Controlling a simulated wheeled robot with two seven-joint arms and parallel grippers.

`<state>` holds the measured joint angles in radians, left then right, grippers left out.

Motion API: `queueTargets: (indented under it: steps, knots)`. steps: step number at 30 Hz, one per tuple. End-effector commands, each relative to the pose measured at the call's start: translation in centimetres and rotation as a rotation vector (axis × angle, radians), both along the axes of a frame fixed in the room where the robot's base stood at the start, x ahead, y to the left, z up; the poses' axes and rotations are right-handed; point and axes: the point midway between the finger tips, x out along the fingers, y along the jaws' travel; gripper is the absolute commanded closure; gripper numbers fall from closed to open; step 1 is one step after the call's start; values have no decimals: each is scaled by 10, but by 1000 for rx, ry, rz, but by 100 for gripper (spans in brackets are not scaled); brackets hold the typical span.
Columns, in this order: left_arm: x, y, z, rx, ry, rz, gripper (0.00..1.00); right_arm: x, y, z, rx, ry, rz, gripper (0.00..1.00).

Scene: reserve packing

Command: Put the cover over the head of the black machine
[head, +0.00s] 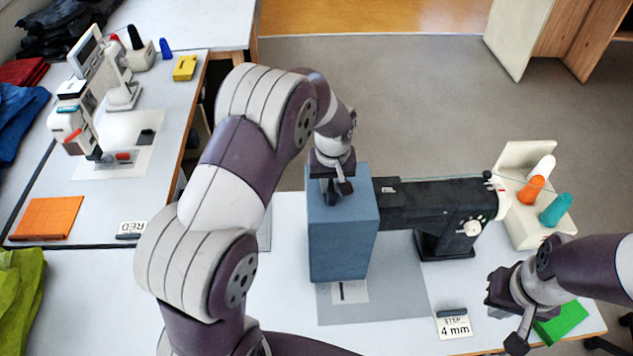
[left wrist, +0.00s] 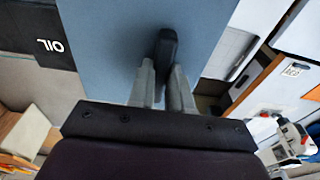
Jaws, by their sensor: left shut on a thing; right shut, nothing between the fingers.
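The cover (head: 343,240) is a blue-grey box with a dark handle on top. My left gripper (head: 337,190) is shut on that handle; the left wrist view shows both fingers (left wrist: 165,85) around the handle (left wrist: 167,48) above the cover's top (left wrist: 110,30). The black machine (head: 435,200) stands to the right, and its arm runs left up to the cover. The machine's head end is hidden by the cover; I cannot tell whether the cover's lower edge rests on anything. My right gripper (head: 508,318) is shut and empty at the table's front right.
A cream stand with white, orange and teal (head: 555,209) cones is right of the machine. A "STEP 4 mm" card (head: 454,324) and a green block (head: 560,322) lie in front. A white machine (head: 80,125) and an orange square (head: 47,218) are on the left table.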

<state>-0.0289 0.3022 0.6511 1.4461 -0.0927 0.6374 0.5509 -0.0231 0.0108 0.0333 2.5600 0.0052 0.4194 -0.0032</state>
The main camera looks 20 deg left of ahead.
Motion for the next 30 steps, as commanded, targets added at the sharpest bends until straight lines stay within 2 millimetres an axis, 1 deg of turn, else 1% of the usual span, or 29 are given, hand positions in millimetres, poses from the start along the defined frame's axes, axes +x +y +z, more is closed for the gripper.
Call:
queueTargets:
  steps: [4, 12, 13, 14, 15, 16, 25, 28, 30]
  knots:
    - [3, -6, 0, 1, -1, -1, 100, 0, 0, 0, 0, 0, 0, 100]
    - [3, -7, 0, 0, -1, 0, 100, 0, 0, 0, 0, 0, 0, 100]
    - [3, -7, 0, 0, -1, 0, 78, 0, 0, 0, 0, 0, 0, 100]
    - [3, -7, 0, 0, -1, 0, 68, 0, 0, 0, 0, 0, 0, 100]
    - [3, -7, 0, 0, -1, 0, 55, 0, 0, 0, 0, 0, 0, 100]
    - [3, -7, 0, 0, -1, 0, 52, 0, 0, 0, 0, 0, 0, 100]
    - [3, -7, 1, 0, 0, 0, 52, 0, 0, -2, 0, 0, 0, 100]
    - [2, -8, 14, 0, -4, -1, 52, 0, 0, -10, 0, 0, 0, 100]
    - [1, -9, 30, -1, -6, 0, 52, 0, 0, -17, 0, 0, 0, 100]
